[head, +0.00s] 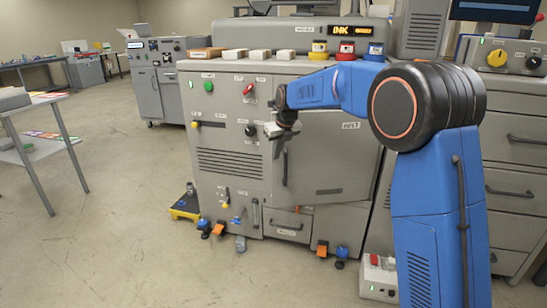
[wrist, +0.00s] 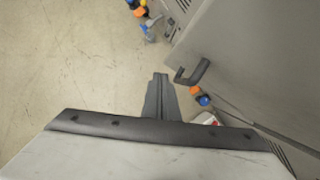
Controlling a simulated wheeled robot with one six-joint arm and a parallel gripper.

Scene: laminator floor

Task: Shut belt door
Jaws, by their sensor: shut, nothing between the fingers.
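The belt door (head: 335,160) is a large grey panel on the front of the grey machine, with a small label near its top. A dark vertical handle (head: 285,168) is at its left edge. The door looks slightly proud of the front, but I cannot tell how far it is open. My gripper (head: 279,150) is shut and empty, pointing down by the door's upper left corner. In the wrist view my gripper (wrist: 158,92) is shut, with a dark handle (wrist: 193,72) on a grey panel to its right. I cannot tell whether it touches the door.
Orange and blue foot pedals (head: 322,249) stand on the floor along the machine's base. Ink tubs (head: 345,50) and pale boxes (head: 259,54) sit on top. The floor to the left is open, up to a table (head: 40,150).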

